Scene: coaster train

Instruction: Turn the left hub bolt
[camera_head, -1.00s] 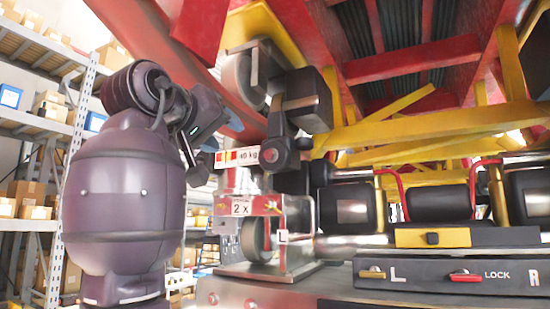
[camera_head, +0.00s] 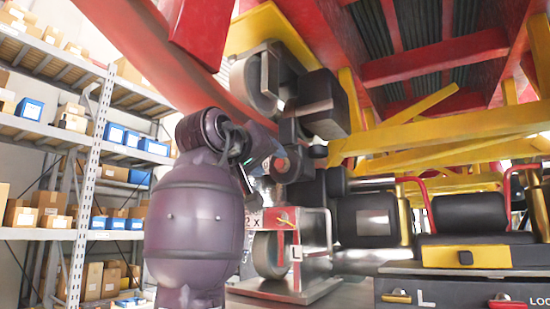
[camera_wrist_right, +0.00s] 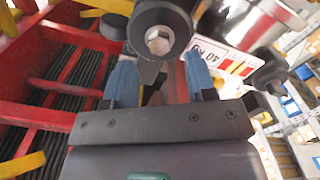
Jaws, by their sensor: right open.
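A dark round hub with a hex bolt in its middle (camera_head: 280,165) sits on the coaster's wheel assembly in the head view. In the right wrist view a dark hub with a silver hex bolt (camera_wrist_right: 159,40) shows close up, just beyond the fingertips. My right gripper (camera_wrist_right: 161,75) is open, with one blue finger on each side and nothing gripped between them. In the head view my right gripper (camera_head: 262,160) is at the left side of the hub, partly hidden by my own arm. Contact with the bolt cannot be told. My left gripper is not in view.
Red and yellow beams (camera_head: 440,60) are overhead. A black L/LOCK panel (camera_head: 450,292) is at lower right. Shelves with boxes (camera_head: 90,150) stand at left.

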